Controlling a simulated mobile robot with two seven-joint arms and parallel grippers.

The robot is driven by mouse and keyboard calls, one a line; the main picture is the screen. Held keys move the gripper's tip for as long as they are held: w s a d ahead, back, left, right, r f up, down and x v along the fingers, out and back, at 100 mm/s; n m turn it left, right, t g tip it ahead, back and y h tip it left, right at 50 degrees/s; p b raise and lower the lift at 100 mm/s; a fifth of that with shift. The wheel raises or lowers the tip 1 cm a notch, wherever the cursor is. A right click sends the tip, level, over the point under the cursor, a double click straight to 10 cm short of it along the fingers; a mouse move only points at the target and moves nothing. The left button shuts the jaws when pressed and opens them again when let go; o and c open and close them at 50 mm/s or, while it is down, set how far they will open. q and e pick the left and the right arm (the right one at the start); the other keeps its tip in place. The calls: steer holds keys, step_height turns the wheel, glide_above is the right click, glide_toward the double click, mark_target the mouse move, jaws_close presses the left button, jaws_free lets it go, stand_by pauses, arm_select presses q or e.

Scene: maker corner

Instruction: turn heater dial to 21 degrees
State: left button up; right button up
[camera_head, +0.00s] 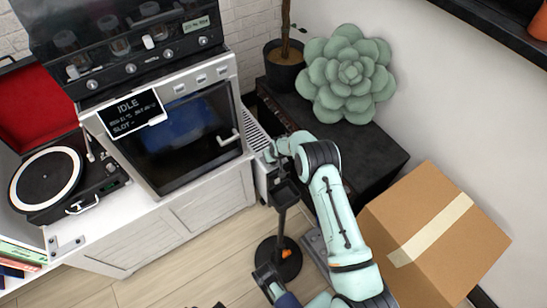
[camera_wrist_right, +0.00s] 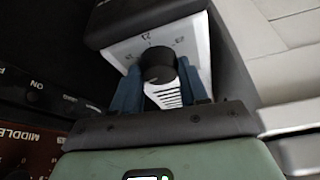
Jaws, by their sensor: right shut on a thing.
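The heater shows as a white ribbed body (camera_head: 256,132) beside the oven in the head view, partly covered by my right arm. In the right wrist view its white face (camera_wrist_right: 196,48) carries small dark markings, too blurred to read surely. A round black dial (camera_wrist_right: 158,64) sits on that face. My right gripper (camera_wrist_right: 158,88) has its two blue fingers on either side of the dial and is shut on it. In the head view the dial and fingertips are hidden. My left gripper (camera_head: 272,284) is low at the bottom edge, away from the heater; its jaw state is unclear.
An oven (camera_head: 188,134) and a turntable (camera_head: 46,180) stand on the white cabinet at left. A cardboard box (camera_head: 440,232) is at right. Wooden floor (camera_head: 185,265) shows in front.

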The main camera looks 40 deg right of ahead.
steer(key=o, duration=1)
arm_select(q)
steer(key=s+d+r+g+h+p, duration=0.1)
steer(key=s+d+r+g+p, duration=0.1)
steer(key=s, duration=0.4)
step_height(320, 180, up, 2)
steer(key=shift+d+r+p, duration=0.2)
steer(key=shift+d+p, duration=0.3)
steer(key=shift+p, duration=0.4)
arm_select(e)
steer(key=v, duration=1.3)
steer(key=shift+r, duration=0.15)
